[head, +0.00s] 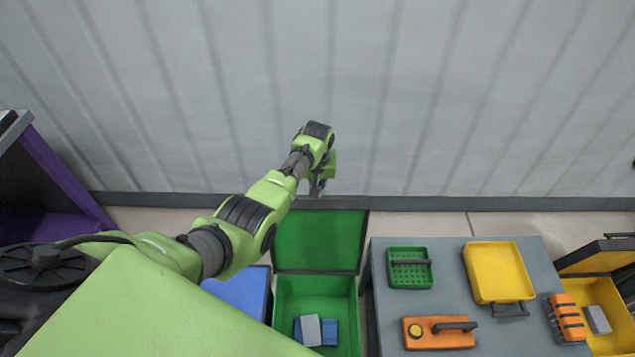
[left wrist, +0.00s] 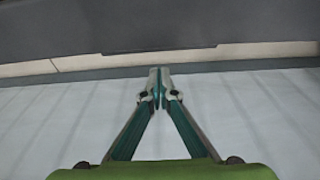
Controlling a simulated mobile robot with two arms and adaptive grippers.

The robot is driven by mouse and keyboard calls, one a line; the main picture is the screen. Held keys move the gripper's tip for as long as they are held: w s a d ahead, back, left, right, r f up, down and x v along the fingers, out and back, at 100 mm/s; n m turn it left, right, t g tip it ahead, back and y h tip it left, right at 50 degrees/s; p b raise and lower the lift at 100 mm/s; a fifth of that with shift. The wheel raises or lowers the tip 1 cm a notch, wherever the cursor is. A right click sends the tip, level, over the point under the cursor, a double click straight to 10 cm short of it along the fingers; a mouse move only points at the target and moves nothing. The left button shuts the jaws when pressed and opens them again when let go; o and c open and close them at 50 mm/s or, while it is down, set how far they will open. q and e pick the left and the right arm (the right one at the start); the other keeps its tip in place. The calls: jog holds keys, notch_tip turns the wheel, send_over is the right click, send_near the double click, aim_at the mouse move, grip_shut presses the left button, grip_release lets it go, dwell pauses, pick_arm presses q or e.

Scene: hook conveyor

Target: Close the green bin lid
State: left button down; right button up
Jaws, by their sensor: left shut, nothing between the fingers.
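The green bin (head: 283,300) stands on the floor in the head view, with grey and blue blocks (head: 311,329) inside. Its lid (head: 320,240) stands open at the bin's far side, green inner face showing, with a dark rim. My left gripper (head: 317,192) is shut and empty, just beyond the lid's far edge, near the wall. In the left wrist view my left gripper (left wrist: 158,72) shows its fingertips together, just below a wide dark grey surface (left wrist: 100,25) that looks like the lid's back. I cannot tell whether they touch. My right gripper is not in view.
A blue bin (head: 245,292) stands left of the green bin, partly behind my arm. To the right, a grey table (head: 385,290) holds a green basket (head: 410,268), a yellow tray (head: 498,272) and an orange device (head: 438,332). A yellow bin (head: 610,290) stands far right. The corrugated wall (head: 450,100) closes the back.

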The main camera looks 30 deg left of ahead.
pick_arm(q)
jog(key=shift+s+d+r+p, duration=0.15)
jog(key=shift+s+d+p, duration=0.15)
jog(key=shift+s, duration=0.3)
jog(key=shift+s+d+r+p, duration=0.2)
jog(key=shift+s+p, duration=0.2)
jog(key=shift+s, duration=0.15)
jog(key=shift+f, duration=0.1)
